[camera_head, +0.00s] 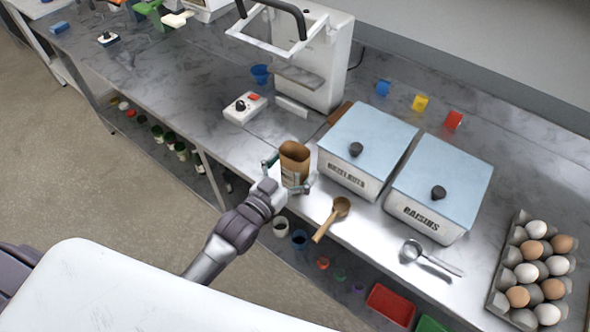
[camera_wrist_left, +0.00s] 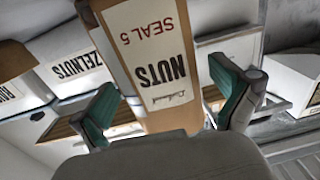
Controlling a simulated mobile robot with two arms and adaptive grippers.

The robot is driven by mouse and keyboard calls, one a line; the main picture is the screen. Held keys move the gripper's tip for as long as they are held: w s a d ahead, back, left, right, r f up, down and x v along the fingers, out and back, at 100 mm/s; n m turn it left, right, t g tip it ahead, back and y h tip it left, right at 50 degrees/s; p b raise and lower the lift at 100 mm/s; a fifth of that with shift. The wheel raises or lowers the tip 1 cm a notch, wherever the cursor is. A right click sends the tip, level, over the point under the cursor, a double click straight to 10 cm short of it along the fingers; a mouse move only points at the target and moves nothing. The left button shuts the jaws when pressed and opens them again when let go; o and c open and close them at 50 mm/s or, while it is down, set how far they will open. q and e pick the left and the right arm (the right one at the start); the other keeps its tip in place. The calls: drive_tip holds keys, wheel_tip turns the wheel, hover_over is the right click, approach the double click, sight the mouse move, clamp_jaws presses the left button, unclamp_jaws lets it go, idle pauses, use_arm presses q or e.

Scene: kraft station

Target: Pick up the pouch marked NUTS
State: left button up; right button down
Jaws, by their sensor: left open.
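The brown pouch (camera_head: 294,157) stands upright on the counter near its front edge, left of the hazelnuts bin. Its white label shows in the left wrist view, where the pouch (camera_wrist_left: 157,55) reads NUTS and SEAL 5. My left gripper (camera_head: 290,178) is at the pouch, with one finger on each side of it. In the left wrist view the green-padded fingers (camera_wrist_left: 167,108) of this gripper are open, with a gap visible on both sides of the pouch. The lower part of the pouch is hidden by the gripper. My right gripper is not in view.
A hazelnuts bin (camera_head: 335,178) and a raisins bin (camera_head: 421,219) stand right of the pouch. A wooden scoop (camera_head: 333,215) lies in front, with a metal scoop (camera_head: 425,256) and an egg tray (camera_head: 496,296) further right. A white machine (camera_head: 318,75) stands behind.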

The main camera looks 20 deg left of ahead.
use_arm(q)
drive_tip(key=shift+w, duration=0.25)
drive_tip(key=shift+s, duration=0.1)
drive_tip(key=c, duration=1)
drive_tip(key=shift+c, duration=1.1)
drive_tip(key=shift+r, duration=0.1)
